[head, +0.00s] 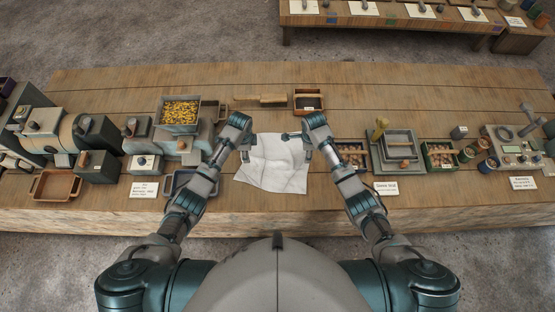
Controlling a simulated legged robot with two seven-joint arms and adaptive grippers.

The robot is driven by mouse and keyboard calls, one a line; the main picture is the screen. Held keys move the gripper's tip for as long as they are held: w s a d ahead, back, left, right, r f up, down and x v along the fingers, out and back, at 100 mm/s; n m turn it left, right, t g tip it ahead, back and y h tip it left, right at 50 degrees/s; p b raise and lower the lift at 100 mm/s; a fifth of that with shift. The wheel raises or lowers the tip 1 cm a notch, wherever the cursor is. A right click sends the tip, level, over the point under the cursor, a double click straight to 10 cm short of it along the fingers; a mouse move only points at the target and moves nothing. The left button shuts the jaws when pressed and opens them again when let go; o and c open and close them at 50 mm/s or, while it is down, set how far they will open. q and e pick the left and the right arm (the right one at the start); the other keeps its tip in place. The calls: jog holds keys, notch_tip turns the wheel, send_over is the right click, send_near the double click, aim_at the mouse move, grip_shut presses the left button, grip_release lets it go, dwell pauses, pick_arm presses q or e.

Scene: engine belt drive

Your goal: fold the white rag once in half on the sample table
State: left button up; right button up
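The white rag (272,168) lies spread and slightly wrinkled on the wooden sample table (400,90), near its front middle. Its near edge is close to the table's front edge. My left gripper (246,148) is at the rag's far left corner, and its fingers are too small to tell whether they hold the cloth. My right gripper (296,142) is at the far right corner, with its fingers apart. Whether either gripper touches the cloth is unclear.
Left of the rag stand a tray of yellow pieces (180,113) and a grey tray (190,183). Behind it are a brush (262,100) and a small wooden box (308,102). To the right are a compartment box (352,153) and stacked sieves (398,146).

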pick_arm(q)
jog(key=shift+a, duration=0.1)
pick_arm(e)
jog(key=shift+a, duration=0.1)
pick_arm(q)
jog(key=o, duration=0.7)
jog(key=shift+d, duration=0.45)
pick_arm(e)
jog(key=shift+d, duration=0.45)
pick_arm(q)
jog(key=shift+a+r+p, duration=0.15)
jog(key=shift+r+p, duration=0.35)
pick_arm(e)
jog(key=shift+a+r, duration=0.15)
jog(key=shift+r, duration=0.35)
pick_arm(q)
notch_tip(320, 180, up, 5)
jog(key=p, duration=0.5)
jog(key=shift+f, duration=0.2)
pick_arm(e)
notch_tip(320, 180, up, 5)
jog(key=shift+r, duration=0.1)
